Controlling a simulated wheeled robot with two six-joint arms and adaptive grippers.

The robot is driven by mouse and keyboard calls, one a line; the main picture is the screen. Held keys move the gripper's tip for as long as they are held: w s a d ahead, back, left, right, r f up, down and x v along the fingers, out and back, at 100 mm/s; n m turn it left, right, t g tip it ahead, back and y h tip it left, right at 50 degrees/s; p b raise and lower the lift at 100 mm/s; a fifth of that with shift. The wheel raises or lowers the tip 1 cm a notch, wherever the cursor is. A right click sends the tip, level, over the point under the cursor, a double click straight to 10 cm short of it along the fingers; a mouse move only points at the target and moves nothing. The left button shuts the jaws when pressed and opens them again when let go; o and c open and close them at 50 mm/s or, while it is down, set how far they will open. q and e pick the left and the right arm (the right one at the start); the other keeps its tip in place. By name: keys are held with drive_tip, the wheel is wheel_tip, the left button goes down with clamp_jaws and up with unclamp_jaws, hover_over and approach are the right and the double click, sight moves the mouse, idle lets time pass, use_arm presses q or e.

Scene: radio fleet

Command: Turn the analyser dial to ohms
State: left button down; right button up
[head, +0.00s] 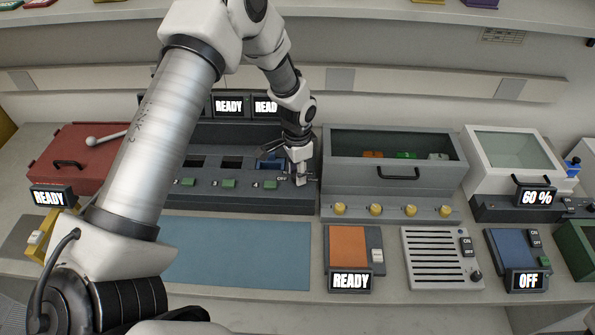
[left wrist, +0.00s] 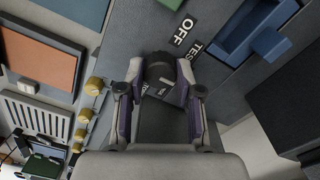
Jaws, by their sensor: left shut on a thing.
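My left gripper (head: 298,180) reaches down to the right end of the long dark unit (head: 225,202). In the left wrist view, its two fingers (left wrist: 159,92) are shut around a round dark knob (left wrist: 158,70). Labels reading OFF (left wrist: 183,31) and TEST (left wrist: 197,48) lie beside the knob. Another label lies between the fingers, partly hidden. I can read no ohms label, and cannot tell the knob's setting. In the head view the gripper mostly hides the knob. My right gripper is not in view.
A grey case with yellow knobs (head: 375,210) stands close to the right of the dark unit. A blue mat (head: 235,252) lies clear in front. A red case (head: 90,150) is at left. An orange-topped device (head: 348,247) and a grille-faced box (head: 435,260) stand front right.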

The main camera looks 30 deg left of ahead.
use_arm(q)
drive_tip(key=shift+r, duration=0.1)
idle(0.3)
drive_tip(key=c, duration=0.8)
unclamp_jaws()
drive_tip(key=shift+o, duration=0.2)
wheel_tip(320, 180, up, 12)
